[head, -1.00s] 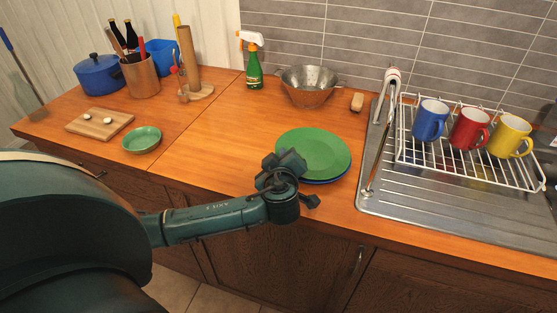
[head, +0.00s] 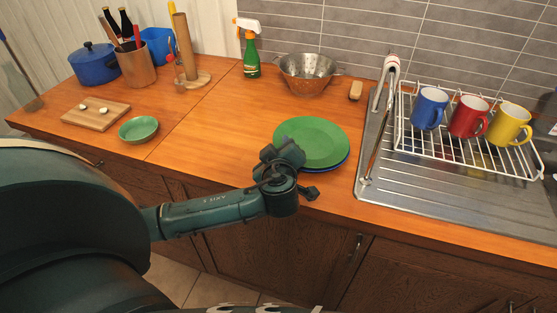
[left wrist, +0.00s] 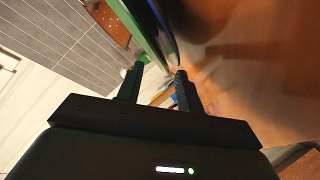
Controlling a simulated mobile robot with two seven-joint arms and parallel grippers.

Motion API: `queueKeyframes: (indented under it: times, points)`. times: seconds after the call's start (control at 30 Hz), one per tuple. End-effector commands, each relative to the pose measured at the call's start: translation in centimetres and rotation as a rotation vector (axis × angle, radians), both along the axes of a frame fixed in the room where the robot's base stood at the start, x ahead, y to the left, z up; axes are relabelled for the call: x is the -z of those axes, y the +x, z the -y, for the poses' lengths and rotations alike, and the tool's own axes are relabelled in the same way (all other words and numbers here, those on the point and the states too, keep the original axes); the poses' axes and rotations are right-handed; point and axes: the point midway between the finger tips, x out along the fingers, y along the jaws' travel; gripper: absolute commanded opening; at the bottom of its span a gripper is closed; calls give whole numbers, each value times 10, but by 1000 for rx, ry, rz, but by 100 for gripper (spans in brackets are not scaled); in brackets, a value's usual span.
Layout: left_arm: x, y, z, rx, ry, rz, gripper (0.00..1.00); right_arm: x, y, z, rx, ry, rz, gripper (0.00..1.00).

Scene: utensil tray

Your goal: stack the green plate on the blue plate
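The green plate (head: 311,141) lies on top of the blue plate (head: 335,168) near the counter's front edge. Only a thin blue rim shows below it at the front right. My left gripper (head: 287,158) is at the plates' front left edge. In the left wrist view its two fingers (left wrist: 158,78) stand apart, with the green plate's edge (left wrist: 148,25) and the blue plate's dark edge (left wrist: 168,22) just by the tips. Whether a finger touches a plate I cannot tell. My right gripper is not in view.
A metal colander (head: 307,74) and a spray bottle (head: 250,55) stand behind the plates. The sink's drainboard (head: 400,190) and a dish rack (head: 470,155) with mugs are to the right. A small green bowl (head: 138,129) is at left. The counter between bowl and plates is clear.

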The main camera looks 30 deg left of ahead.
Motion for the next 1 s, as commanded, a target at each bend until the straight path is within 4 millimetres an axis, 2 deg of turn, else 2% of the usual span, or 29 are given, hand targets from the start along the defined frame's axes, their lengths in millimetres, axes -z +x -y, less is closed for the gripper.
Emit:
queueKeyframes:
  times: [0.3, 0.5, 0.7, 1.0]
  points:
    - [-18, -56, 36, 1, -8, -2, 37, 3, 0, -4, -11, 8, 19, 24]
    - [-29, -84, 55, 2, -5, -3, 37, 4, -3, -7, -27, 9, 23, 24]
    - [-35, -95, 61, -1, -2, -3, 37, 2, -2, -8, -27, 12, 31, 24]
    - [-35, -96, 62, -1, 0, -3, 37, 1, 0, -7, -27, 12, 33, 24]
